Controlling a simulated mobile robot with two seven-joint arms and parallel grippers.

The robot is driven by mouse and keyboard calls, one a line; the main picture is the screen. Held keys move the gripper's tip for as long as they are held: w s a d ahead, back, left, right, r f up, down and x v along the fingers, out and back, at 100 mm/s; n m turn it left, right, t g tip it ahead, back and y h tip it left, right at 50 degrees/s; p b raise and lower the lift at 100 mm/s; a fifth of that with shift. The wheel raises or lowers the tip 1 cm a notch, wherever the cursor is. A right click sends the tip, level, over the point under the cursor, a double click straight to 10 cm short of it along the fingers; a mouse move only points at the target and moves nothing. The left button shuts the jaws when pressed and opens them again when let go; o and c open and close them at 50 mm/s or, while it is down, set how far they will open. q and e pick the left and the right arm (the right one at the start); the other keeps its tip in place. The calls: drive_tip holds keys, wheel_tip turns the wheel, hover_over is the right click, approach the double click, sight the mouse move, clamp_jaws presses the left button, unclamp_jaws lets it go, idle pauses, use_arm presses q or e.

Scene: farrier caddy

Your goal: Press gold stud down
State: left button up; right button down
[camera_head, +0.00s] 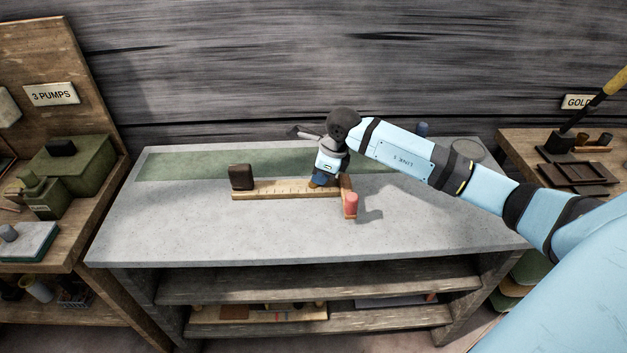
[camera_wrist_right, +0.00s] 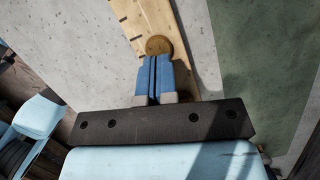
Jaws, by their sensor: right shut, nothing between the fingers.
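The gold stud (camera_wrist_right: 158,44) shows in the right wrist view as a round brass-coloured top on a marked wooden strip (camera_wrist_right: 150,18). My right gripper (camera_wrist_right: 157,58) has its blue fingers shut together and empty. Their tips overlap the near edge of the stud in that view; I cannot tell whether they touch it. In the head view the right gripper (camera_head: 318,184) points down at the right part of the wooden strip (camera_head: 270,190), and the stud is hidden behind it. My left gripper is not in view.
A dark block (camera_head: 241,177) stands at the strip's left end. A red cylinder (camera_head: 351,204) stands near its right end. The bench front is clear.

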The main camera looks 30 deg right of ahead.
drive_tip(key=shift+r+p, duration=1.4)
drive_tip(key=shift+r, duration=1.35)
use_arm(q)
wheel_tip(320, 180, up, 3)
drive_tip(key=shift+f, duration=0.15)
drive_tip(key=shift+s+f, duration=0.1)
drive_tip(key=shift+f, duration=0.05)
use_arm(e)
drive_tip(key=shift+r, duration=0.15)
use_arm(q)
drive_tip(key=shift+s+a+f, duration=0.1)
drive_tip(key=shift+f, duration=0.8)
use_arm(e)
drive_tip(key=v, duration=1.3)
drive_tip(key=shift+r, duration=0.25)
drive_tip(key=shift+s+d, duration=0.1)
drive_tip(key=shift+s, duration=0.05)
